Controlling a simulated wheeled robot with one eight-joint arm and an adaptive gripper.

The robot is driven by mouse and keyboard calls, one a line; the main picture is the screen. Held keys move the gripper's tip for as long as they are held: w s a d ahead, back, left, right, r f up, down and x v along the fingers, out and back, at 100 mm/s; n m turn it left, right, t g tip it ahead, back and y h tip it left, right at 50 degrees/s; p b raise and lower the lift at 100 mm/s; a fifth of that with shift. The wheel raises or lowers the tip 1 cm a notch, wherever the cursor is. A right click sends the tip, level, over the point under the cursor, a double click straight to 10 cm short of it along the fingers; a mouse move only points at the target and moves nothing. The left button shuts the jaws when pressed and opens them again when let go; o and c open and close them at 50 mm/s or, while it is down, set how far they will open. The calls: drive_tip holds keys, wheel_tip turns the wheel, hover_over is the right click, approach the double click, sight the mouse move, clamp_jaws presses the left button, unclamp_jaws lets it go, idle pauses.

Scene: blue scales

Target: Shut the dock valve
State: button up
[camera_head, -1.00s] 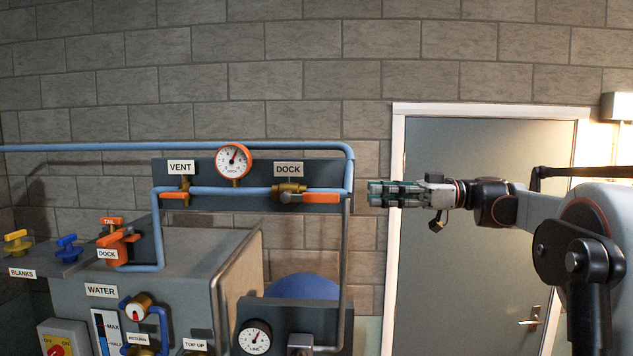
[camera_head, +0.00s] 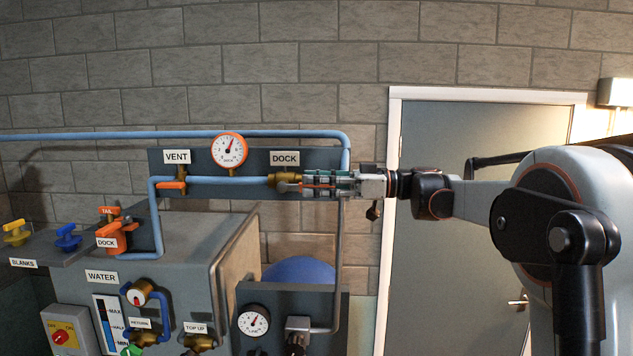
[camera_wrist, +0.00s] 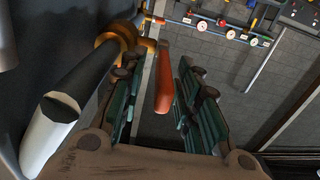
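The dock valve (camera_head: 287,178) is a brass body on the blue pipe, below the DOCK label (camera_head: 284,158). Its orange lever (camera_head: 318,186) lies along the pipe, pointing right. My gripper (camera_head: 308,184) is at the lever, coming from the right, and its fingers partly hide it. In the wrist view the orange lever (camera_wrist: 165,85) stands between the two green-padded fingers of my gripper (camera_wrist: 160,72). Gaps show on both sides of the lever, so my gripper looks open around it. The brass valve body (camera_wrist: 122,32) is beyond the left finger.
The vent valve (camera_head: 173,185) with an orange lever and a dial gauge (camera_head: 229,150) sit left of the dock valve on the same panel. Blue pipe (camera_head: 200,134) runs above. The grey water unit (camera_head: 190,230) stands below. A door (camera_head: 450,240) is behind my arm.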

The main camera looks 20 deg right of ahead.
clamp_jaws()
